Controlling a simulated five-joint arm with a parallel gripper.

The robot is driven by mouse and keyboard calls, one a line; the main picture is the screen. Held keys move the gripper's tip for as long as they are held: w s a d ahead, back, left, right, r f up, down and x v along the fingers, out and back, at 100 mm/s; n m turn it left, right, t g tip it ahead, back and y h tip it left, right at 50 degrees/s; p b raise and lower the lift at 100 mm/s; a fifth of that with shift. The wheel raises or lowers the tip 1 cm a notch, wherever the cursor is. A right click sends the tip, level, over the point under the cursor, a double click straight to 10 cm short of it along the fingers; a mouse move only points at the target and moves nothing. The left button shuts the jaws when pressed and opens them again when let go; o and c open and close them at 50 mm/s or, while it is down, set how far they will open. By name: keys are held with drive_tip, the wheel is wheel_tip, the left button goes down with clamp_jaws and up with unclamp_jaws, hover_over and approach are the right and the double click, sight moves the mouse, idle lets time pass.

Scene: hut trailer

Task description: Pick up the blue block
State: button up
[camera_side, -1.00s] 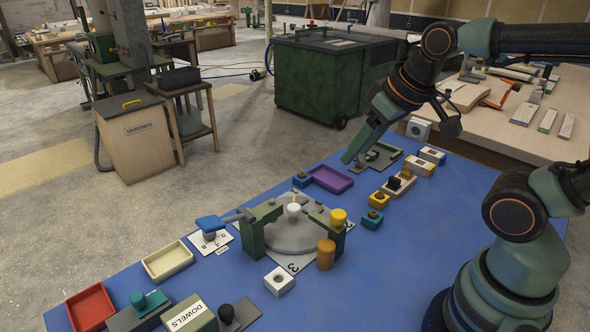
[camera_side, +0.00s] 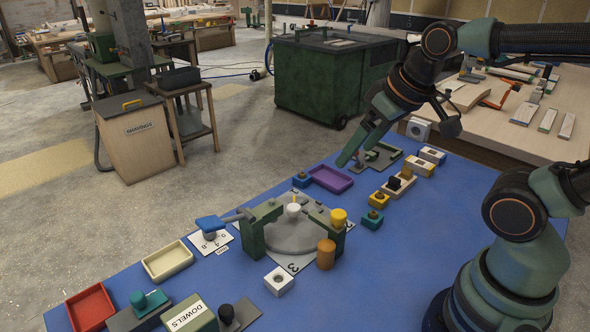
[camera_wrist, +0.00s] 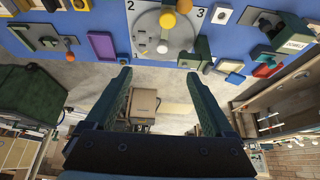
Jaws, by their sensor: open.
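The blue block (camera_side: 302,180) is small, with a knob on top, and sits on the blue table mat at the left end of the purple tray (camera_side: 331,179). In the wrist view the blue block (camera_wrist: 123,58) shows just beside the purple tray (camera_wrist: 101,45), near the tip of the left finger. My gripper (camera_side: 345,160) is above the mat, to the right of and higher than the block in the side view, and apart from it. In the wrist view my gripper (camera_wrist: 158,78) has its two fingers spread, with nothing between them.
A round turntable (camera_side: 292,236) with green posts stands mid-table. A teal block (camera_side: 372,220) and yellow blocks (camera_side: 378,200) lie to the right. A cream tray (camera_side: 167,262) and red tray (camera_side: 90,307) are at left. Bare mat lies at the right front.

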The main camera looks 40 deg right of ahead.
drive_tip(key=w+d+r+m+g, duration=0.1)
drive_tip(key=w+d+r+m, duration=0.2)
drive_tip(key=w, duration=0.4)
drive_tip(key=m+g, duration=0.5)
drive_tip(key=m, duration=0.9)
hover_over(302, 173)
wheel_tip(302, 173, down, 16)
drive_tip(key=f, duration=0.5)
drive_tip(key=shift+s+a+f, duration=0.2)
drive_tip(key=shift+s+f, duration=0.15)
drive_tip(key=shift+w+d+f, duration=0.1)
drive_tip(key=shift+w+f, duration=0.05)
drive_tip(key=shift+f, duration=1.35)
drive_tip(key=shift+w+d+f, duration=0.1)
drive_tip(key=shift+f, duration=1.4)
drive_tip(key=c, duration=1.4)
drive_tip(key=shift+r, duration=0.15)
